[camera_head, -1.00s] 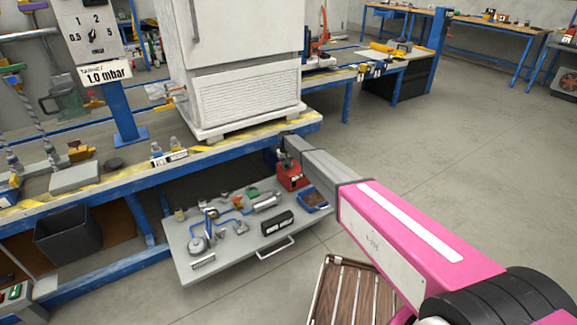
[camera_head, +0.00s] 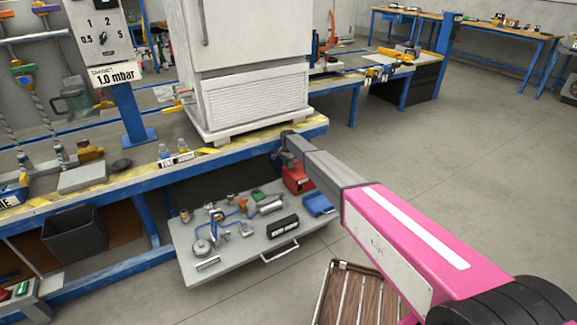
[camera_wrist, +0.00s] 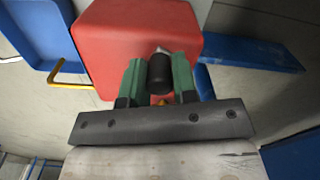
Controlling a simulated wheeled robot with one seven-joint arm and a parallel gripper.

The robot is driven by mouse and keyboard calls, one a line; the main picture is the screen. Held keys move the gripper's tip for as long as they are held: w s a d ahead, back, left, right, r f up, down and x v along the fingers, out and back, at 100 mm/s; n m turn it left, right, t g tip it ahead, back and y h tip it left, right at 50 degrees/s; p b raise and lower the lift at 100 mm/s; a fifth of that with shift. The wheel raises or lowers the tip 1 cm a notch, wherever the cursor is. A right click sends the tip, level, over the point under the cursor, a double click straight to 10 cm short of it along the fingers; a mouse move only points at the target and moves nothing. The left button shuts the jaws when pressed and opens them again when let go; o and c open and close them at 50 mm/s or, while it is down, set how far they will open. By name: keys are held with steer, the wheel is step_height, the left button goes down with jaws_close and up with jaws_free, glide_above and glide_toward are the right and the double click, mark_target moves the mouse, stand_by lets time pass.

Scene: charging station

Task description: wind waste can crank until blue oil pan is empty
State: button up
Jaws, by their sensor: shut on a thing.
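The red waste can (camera_head: 297,180) stands at the back of the grey pull-out shelf, partly covered by my arm. It fills the upper middle of the wrist view (camera_wrist: 125,40). My gripper (camera_wrist: 159,78) has its green fingers shut on the black crank knob (camera_wrist: 160,70) in front of the can; the rest of the crank is mostly hidden.
The grey shelf (camera_head: 205,281) also holds pipes, gauges and a black labelled box (camera_head: 283,227). Above is the workbench (camera_head: 240,151) with a white cabinet (camera_head: 248,95). A slatted wooden cart (camera_head: 350,295) stands at the front. The floor to the right is open.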

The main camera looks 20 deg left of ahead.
steer(key=m, duration=0.1)
steer(key=w+m, duration=0.1)
steer(key=m, duration=0.1)
steer(key=shift+w+a, duration=0.2)
steer(key=shift+w, duration=0.1)
steer(key=shift+w+m, duration=0.25)
steer(key=shift+m, duration=0.4)
steer(key=shift+w+m, duration=0.2)
steer(key=shift+m, duration=0.45)
steer(key=o, duration=0.9)
